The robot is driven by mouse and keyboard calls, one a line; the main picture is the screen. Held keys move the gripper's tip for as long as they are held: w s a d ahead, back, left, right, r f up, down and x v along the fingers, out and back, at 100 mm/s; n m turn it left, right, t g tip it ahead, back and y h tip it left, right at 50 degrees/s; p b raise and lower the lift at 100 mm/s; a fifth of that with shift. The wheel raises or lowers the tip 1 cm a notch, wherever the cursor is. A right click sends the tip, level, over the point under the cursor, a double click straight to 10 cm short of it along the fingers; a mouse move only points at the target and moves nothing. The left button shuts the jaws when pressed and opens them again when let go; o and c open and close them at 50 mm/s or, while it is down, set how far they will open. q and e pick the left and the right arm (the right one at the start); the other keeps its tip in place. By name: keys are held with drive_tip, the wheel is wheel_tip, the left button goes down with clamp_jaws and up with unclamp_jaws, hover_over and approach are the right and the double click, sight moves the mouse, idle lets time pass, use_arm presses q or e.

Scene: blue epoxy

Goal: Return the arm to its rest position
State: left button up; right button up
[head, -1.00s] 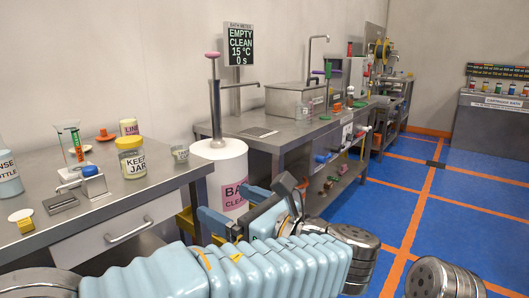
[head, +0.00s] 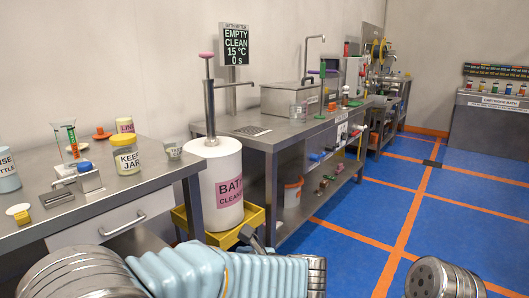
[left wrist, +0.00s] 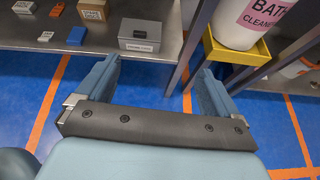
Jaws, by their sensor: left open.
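My left arm (head: 205,272), in a light blue ribbed sleeve, lies low across the bottom of the head view. Its gripper is mostly hidden there behind the arm. In the left wrist view, my left gripper (left wrist: 158,70) is open, its two blue fingers wide apart with nothing between them. It is over the blue floor, close to a table edge and a yellow tray. A metal part of my right arm (head: 440,278) shows at the bottom right of the head view; the right gripper is out of sight.
A bath cleaner drum (head: 222,185) with a pump stands in a yellow tray (head: 247,226) between the left bench (head: 130,190) and the sink bench (head: 262,135). Small boxes, one a grey box (left wrist: 140,35), sit on a shelf. Blue floor (head: 380,215) is clear at right.

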use_arm(q)
drive_tip(key=s+a+f+n+g+h, duration=0.1)
drive_tip(key=s+f+n+g+h, duration=0.25)
drive_tip(key=f, duration=0.95)
drive_tip(key=s+a+f+n+g+h, duration=0.2)
drive_tip(key=s+f+g+h, duration=0.15)
drive_tip(key=f, duration=0.95)
drive_tip(key=s+f+n+h, duration=0.3)
drive_tip(key=s+f+n, duration=0.3)
drive_tip(key=n, duration=0.5)
drive_tip(key=s+f+n+h, duration=0.4)
drive_tip(key=s+f+n, duration=0.2)
drive_tip(key=f+n, duration=0.3)
drive_tip(key=shift+f+n+g, duration=0.25)
drive_tip(key=shift+n+g, duration=0.15)
drive_tip(key=shift+n, duration=0.85)
